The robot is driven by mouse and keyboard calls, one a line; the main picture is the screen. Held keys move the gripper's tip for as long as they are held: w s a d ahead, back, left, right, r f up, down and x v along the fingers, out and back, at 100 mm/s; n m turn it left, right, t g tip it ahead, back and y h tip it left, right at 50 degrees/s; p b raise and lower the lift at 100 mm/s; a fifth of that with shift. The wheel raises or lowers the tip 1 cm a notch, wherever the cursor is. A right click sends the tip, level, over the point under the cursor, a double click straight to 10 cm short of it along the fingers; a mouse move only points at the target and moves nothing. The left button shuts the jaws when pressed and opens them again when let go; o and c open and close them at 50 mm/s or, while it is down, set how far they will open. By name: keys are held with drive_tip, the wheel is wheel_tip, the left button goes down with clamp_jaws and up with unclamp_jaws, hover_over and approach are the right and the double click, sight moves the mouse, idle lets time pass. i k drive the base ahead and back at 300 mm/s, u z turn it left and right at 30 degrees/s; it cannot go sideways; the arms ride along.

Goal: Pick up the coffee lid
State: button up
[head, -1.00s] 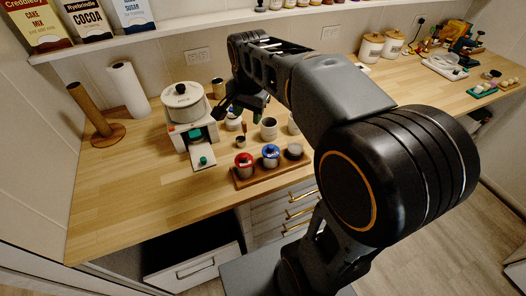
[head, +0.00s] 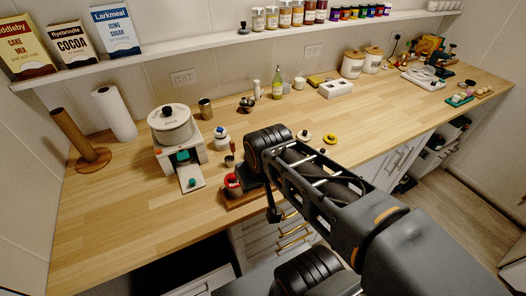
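No lid in view carries a label I can read, so I cannot tell which one is the coffee lid. A jar with a red lid (head: 232,182) stands on the wooden tray (head: 236,200) near the counter's front edge. My arm covers the rest of that tray. A pale lid with a dark knob (head: 304,135) and a yellow lid (head: 330,139) lie on the counter beyond my arm. My gripper is mostly hidden by my arm beside the tray; only a dark tip (head: 273,213) shows at the front edge. Its opening and any grip are hidden.
A white machine with a large lidded pot (head: 171,124) stands left of the tray. A white jar with a blue top (head: 221,138) and a metal cup (head: 206,109) are behind. A paper roll (head: 115,113) stands at left. The counter's left front is clear.

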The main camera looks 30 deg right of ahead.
sight(324, 151)
drive_tip(key=u, duration=0.05)
drive_tip(key=k, duration=0.5)
drive_tip(key=z, duration=1)
drive_tip(key=i, duration=0.5)
drive_tip(key=z, duration=0.05)
